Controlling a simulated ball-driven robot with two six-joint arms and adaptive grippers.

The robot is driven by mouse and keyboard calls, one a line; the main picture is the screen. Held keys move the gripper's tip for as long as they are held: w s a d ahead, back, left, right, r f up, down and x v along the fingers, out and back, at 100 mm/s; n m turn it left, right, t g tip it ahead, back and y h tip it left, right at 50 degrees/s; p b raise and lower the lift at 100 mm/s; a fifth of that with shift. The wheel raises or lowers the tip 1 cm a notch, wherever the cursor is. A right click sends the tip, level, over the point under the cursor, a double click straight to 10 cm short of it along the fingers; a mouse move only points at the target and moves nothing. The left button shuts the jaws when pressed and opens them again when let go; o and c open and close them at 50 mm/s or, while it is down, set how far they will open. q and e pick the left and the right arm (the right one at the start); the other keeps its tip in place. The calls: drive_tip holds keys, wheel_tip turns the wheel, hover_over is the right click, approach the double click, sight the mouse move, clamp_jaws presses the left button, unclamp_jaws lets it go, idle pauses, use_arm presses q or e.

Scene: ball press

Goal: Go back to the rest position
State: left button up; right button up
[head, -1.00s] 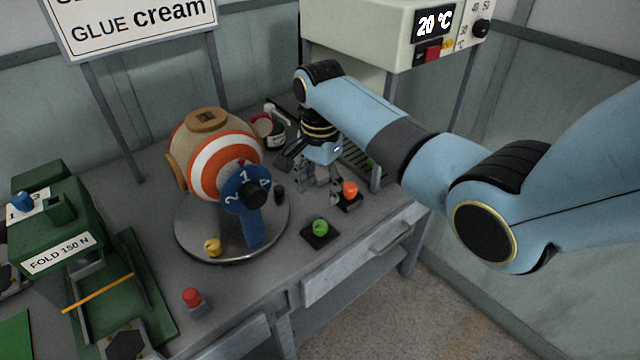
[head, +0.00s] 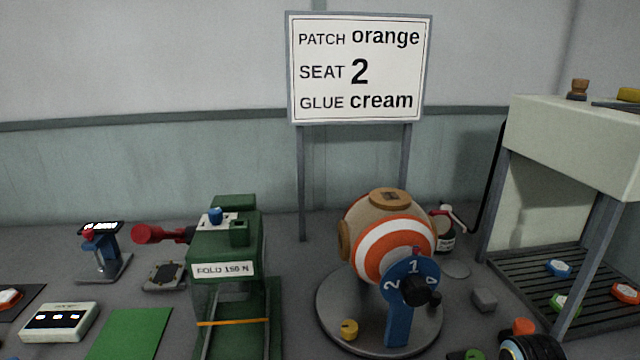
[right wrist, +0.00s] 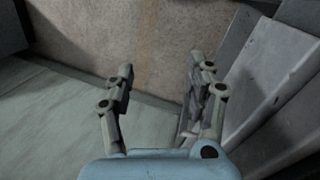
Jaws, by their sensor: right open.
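My right gripper (right wrist: 160,85) is open and empty in the right wrist view. Below it are the brown floor and, to the right, grey metal panels. In the head view only a dark, rounded joint of my right arm (head: 530,345) shows at the bottom edge, right of centre. The right gripper itself is out of the head view. My left gripper is in neither view.
A ball with an orange and white ring (head: 398,247) sits on a round grey plate (head: 335,325) behind a blue numbered dial (head: 398,325). A green press (head: 228,245) stands left of it. A rack (head: 590,300) stands right; a sign (head: 360,68) rises behind.

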drive_tip(key=s+f+n+t+b, duration=0.3)
drive_tip(key=s+f+n+b, duration=0.7)
drive_tip(key=s+f, duration=2.1)
drive_tip(key=n, duration=0.4)
drive_tip(key=shift+d+f+n+t+h, duration=0.25)
drive_tip(key=shift+d+n+t+h, duration=0.05)
drive_tip(key=shift+d+t+h, duration=0.1)
